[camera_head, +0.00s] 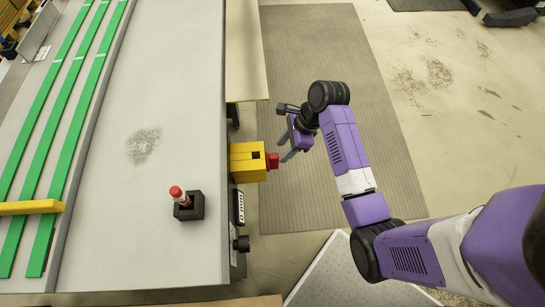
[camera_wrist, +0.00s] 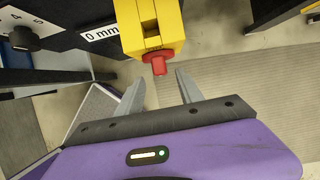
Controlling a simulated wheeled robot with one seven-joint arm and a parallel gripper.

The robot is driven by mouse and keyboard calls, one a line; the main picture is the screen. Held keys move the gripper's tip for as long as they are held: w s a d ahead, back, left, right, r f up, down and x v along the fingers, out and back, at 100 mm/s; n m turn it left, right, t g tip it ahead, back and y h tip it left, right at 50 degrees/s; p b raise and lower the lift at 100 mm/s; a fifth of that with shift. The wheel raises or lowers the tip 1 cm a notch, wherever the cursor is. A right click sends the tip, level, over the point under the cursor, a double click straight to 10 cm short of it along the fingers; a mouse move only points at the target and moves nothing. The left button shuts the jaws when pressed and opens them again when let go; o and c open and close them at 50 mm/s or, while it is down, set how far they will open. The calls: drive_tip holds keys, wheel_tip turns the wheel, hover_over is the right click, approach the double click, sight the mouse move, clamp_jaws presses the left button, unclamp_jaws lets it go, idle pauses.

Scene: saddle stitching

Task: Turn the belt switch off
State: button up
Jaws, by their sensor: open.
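The belt switch appears to be a yellow box (camera_head: 247,162) with a red knob (camera_head: 272,161), mounted on the right side of the grey table. In the wrist view the yellow box (camera_wrist: 150,30) is at the top centre, with its red knob (camera_wrist: 156,63) pointing toward my gripper. My gripper (camera_head: 283,152) is open and empty, just right of the knob. In the wrist view the knob lies just beyond and between the two fingertips (camera_wrist: 158,82), apart from both. I cannot tell the switch's setting.
The grey table (camera_head: 160,90) carries green belts (camera_head: 55,130), a yellow bar (camera_head: 30,207) and a red-topped lever on a black base (camera_head: 188,205). A black dial (camera_wrist: 22,38) and a "0 mm" label (camera_wrist: 102,33) are beside the switch. A grey mat (camera_head: 320,60) covers open floor.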

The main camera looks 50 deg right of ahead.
sight(275, 160)
drive_tip(key=shift+x, duration=3.85)
drive_tip(key=shift+c, duration=0.4)
clamp_jaws()
